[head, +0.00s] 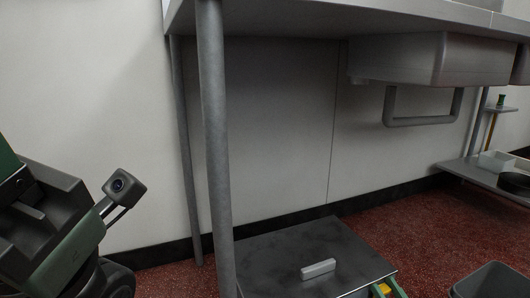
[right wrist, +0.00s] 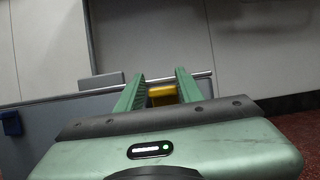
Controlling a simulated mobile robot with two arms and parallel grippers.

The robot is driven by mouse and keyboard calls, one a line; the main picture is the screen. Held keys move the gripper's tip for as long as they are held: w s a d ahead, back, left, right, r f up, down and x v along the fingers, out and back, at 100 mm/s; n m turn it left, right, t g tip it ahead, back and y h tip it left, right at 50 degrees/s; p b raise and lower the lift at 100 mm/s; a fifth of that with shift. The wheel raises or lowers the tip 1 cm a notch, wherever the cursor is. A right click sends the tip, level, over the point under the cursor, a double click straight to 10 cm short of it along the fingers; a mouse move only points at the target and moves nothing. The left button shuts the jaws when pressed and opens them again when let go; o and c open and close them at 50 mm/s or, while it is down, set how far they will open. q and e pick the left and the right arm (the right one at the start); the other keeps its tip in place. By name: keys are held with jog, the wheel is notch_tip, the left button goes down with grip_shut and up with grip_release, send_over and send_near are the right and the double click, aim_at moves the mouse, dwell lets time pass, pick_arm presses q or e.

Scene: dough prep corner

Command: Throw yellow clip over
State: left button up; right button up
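The yellow clip (head: 381,291) shows at the bottom of the head view, at the front edge of a low dark-lidded box (head: 270,262). In the right wrist view the clip (right wrist: 162,92) lies between the two green fingers of my right gripper (right wrist: 160,75). In the head view my right gripper (head: 386,285) has one finger on each side of the clip. The fingers are apart; whether they touch the clip I cannot tell. Part of the clip is cut off or hidden. My left arm shows at the left edge, its fingers out of view.
A grey handle block (head: 318,268) is on the lid. A blue piece (right wrist: 11,123) shows on the box front. A table leg (head: 214,150) stands close by, and a drawer with a handle (head: 423,121) hangs above. A dark bin (head: 490,281) is at the lower right.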

jog(key=shift+w+d+r, duration=0.1)
jog(key=shift+d+r, duration=0.1)
jog(key=shift+d, duration=0.05)
jog(key=shift+b+v, duration=0.4)
jog(key=shift+v, duration=1.55)
jog(key=shift+a+f, duration=0.1)
jog(key=shift+a, duration=0.05)
jog(key=shift+f, duration=0.1)
